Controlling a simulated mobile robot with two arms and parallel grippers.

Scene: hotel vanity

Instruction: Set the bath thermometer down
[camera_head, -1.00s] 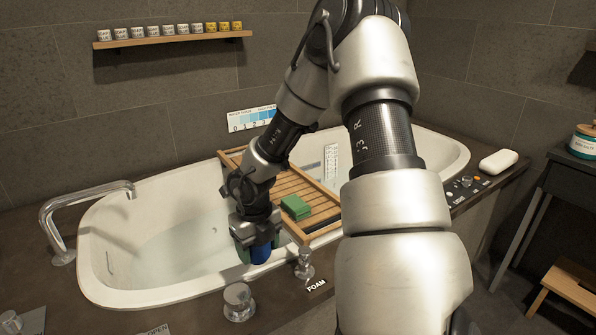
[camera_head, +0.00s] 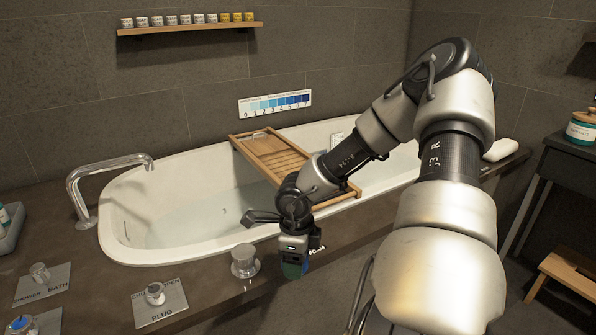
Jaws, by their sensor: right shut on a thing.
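My right gripper (camera_head: 294,258) points down over the front rim of the tub, right of a round metal knob. My left gripper is not in view.
The white bathtub (camera_head: 180,256) holds water, with a wooden tray (camera_head: 243,150) across it. A tall faucet (camera_head: 85,195) stands at the left. The metal knob (camera_head: 245,262) and plug control (camera_head: 155,294) sit on the dark ledge. A stool (camera_head: 570,278) is at the right.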

